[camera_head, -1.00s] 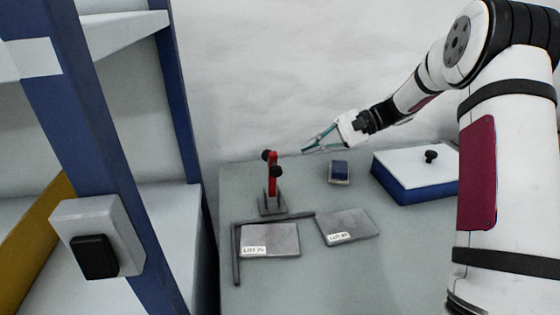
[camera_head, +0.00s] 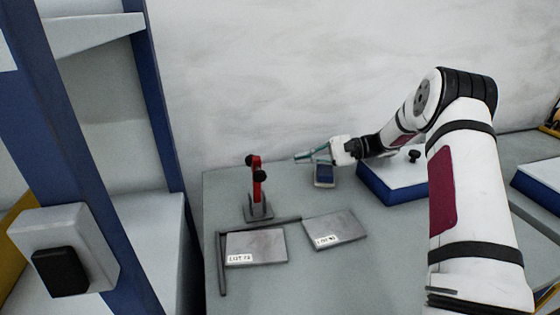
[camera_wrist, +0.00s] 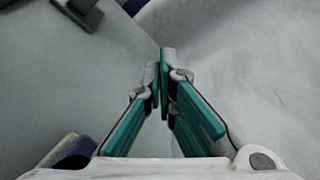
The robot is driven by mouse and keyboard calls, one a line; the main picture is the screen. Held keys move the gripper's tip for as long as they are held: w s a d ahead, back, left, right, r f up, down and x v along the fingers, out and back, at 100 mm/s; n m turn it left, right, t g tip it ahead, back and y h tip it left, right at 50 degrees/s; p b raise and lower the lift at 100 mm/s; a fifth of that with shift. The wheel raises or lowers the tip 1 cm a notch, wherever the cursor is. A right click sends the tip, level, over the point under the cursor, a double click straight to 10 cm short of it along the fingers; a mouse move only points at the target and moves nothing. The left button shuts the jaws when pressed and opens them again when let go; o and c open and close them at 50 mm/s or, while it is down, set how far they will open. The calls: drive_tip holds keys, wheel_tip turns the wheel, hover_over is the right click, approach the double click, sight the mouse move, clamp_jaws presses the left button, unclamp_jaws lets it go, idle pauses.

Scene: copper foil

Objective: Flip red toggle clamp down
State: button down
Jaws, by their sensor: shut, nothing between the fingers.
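The red toggle clamp (camera_head: 258,182) stands upright on a grey base (camera_head: 258,212) at the back left of the table, with black knobs at its top and side. Its red arm points up. My gripper (camera_head: 297,157) is to the right of the clamp, apart from it, near clamp-top height in the head view. The green-padded fingers are shut with nothing between them. In the wrist view the fingertips (camera_wrist: 163,55) meet, and a dark part of what looks like the clamp's base (camera_wrist: 85,12) shows at the upper left; the red arm is out of that view.
Two grey plates with lot labels, one at left (camera_head: 262,246) and one at right (camera_head: 340,226), lie in front of the clamp beside a dark L-shaped rail (camera_head: 222,270). A small blue block (camera_head: 324,181) and a blue box with white lid (camera_head: 385,190) stand right. Blue shelving (camera_head: 165,110) rises left.

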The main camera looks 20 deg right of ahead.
sight(255, 174)
drive_tip(key=x, duration=0.9)
drive_tip(key=shift+a, duration=0.2)
drive_tip(key=shift+s+a+r+p, duration=0.55)
drive_tip(key=shift+s+a+r, duration=0.2)
drive_tip(key=shift+s+r, duration=0.25)
drive_tip(key=shift+s+a+r, duration=0.1)
drive_tip(key=shift+s+a, duration=0.15)
drive_tip(key=shift+s, duration=0.1)
drive_tip(key=shift+s+r+n, duration=0.15)
drive_tip(key=shift+r+n, duration=0.1)
drive_tip(key=shift+n, duration=0.05)
drive_tip(key=shift+s+r+n, duration=0.15)
drive_tip(key=shift+r+n, duration=0.05)
drive_tip(key=shift+n, duration=0.1)
drive_tip(key=s+r+n+t+y+b, duration=0.1)
drive_tip(key=s+r+n+y, duration=0.2)
drive_tip(key=s+n, duration=0.7)
drive_tip(key=n, duration=0.3)
drive_tip(key=shift+s, duration=0.4)
